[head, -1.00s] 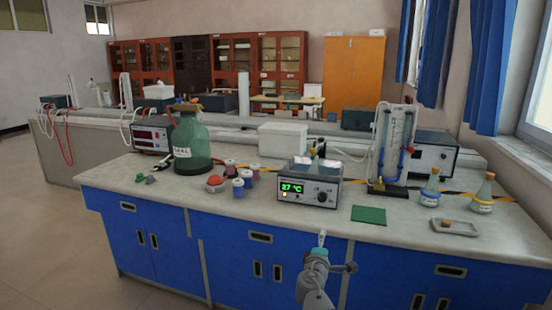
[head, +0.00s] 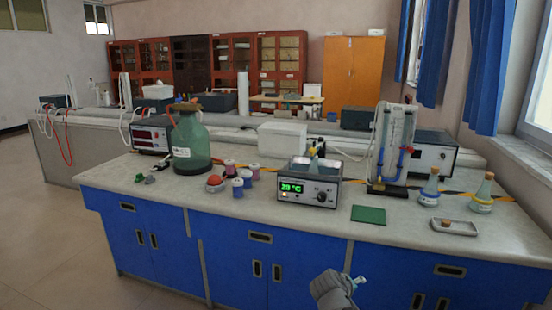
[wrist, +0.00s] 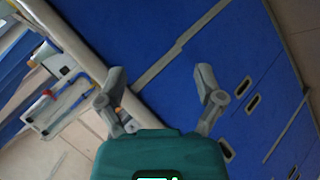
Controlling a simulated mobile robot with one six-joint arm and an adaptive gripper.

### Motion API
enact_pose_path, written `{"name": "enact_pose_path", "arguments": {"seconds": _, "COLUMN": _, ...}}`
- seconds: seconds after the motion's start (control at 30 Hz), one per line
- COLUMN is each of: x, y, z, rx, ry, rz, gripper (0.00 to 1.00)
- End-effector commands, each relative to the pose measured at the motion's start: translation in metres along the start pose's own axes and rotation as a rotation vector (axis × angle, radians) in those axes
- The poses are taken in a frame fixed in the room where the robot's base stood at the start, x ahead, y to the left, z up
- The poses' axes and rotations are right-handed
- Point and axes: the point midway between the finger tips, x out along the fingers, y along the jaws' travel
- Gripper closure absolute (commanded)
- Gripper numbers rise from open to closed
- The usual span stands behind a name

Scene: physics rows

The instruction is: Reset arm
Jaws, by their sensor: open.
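My gripper (wrist: 160,85) shows in the wrist view with its two grey fingers spread wide apart and nothing between them. Beyond the fingers are the blue cabinet fronts and the bench edge, seen at a slant. In the head view the end of my arm is low at the bottom, in front of the blue cabinets (head: 226,250); its fingers are not clear there. It is apart from the bench top.
The bench top carries a heater reading 29 °C (head: 309,190), a green bottle (head: 191,145), several small jars, a green mat (head: 368,214), two flasks, a small tray (head: 454,227) and a glass apparatus with tubing. The floor at left is clear.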

Motion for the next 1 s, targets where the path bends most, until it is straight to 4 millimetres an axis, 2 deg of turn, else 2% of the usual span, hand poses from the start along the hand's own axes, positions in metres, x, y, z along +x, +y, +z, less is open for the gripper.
{"name": "enact_pose_path", "arguments": {"seconds": 0.2, "x": 0.000, "y": -0.037, "z": 0.038, "rx": 0.167, "ry": -0.187, "rz": -0.249, "gripper": 0.14}}
{"name": "enact_pose_path", "arguments": {"seconds": 0.5, "x": -0.020, "y": -0.079, "z": 0.065, "rx": 0.300, "ry": -0.377, "rz": -0.538, "gripper": 0.14}}
{"name": "enact_pose_path", "arguments": {"seconds": 0.87, "x": -0.044, "y": -0.103, "z": 0.077, "rx": 0.361, "ry": -0.496, "rz": -0.744, "gripper": 0.14}}
{"name": "enact_pose_path", "arguments": {"seconds": 1.0, "x": -0.054, "y": -0.094, "z": 0.073, "rx": 0.362, "ry": -0.501, "rz": -0.752, "gripper": 0.14}}
